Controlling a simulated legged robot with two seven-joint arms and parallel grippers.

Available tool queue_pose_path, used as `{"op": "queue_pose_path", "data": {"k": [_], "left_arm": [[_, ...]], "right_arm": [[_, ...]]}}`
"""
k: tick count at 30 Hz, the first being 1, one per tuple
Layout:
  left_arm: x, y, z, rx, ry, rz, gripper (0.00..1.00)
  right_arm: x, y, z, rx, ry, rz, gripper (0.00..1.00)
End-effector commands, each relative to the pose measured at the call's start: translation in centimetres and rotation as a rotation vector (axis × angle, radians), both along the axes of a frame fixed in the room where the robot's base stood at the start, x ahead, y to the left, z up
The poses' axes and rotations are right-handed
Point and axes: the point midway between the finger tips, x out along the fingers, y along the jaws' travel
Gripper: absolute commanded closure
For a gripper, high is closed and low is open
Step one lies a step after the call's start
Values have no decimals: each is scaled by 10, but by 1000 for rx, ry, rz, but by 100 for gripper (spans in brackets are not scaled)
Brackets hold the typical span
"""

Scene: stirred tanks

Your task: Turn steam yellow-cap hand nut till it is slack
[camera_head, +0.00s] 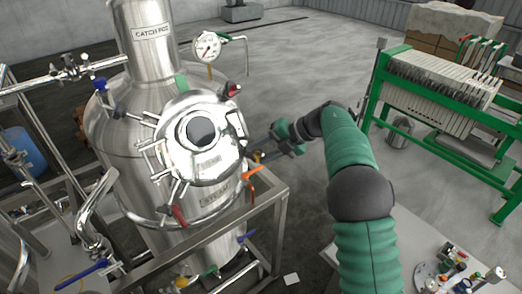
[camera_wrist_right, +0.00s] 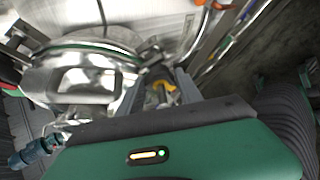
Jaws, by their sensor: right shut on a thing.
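The yellow-cap hand nut (camera_head: 257,157) is a small yellow spot at the right side of the steel tank (camera_head: 122,140) in the head view. In the right wrist view the yellow cap (camera_wrist_right: 164,88) shows between the grey fingers. My right gripper (camera_head: 259,155) reaches in from the right, beside the round manway lid (camera_head: 175,152), and is shut on the hand nut. The gripper body hides part of the nut in the wrist view, and its thread cannot be made out. My left gripper is not in view.
An orange lever (camera_head: 250,175) sits just below the gripper. A steel frame (camera_head: 272,205) stands under it. A gauge (camera_head: 207,46) rises above the lid. A green filter press (camera_head: 440,90) stands at the right back. A table with fittings (camera_head: 440,275) is at lower right.

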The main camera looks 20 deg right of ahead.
Motion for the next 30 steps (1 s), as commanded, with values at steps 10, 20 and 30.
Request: {"op": "queue_pose_path", "data": {"k": [10,20,30], "left_arm": [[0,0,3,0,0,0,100],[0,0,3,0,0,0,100],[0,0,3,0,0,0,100]], "right_arm": [[-1,1,-2,-70,-18,47,98],[-1,1,-3,-73,-17,49,98],[-1,1,-2,-71,-21,48,36]]}}
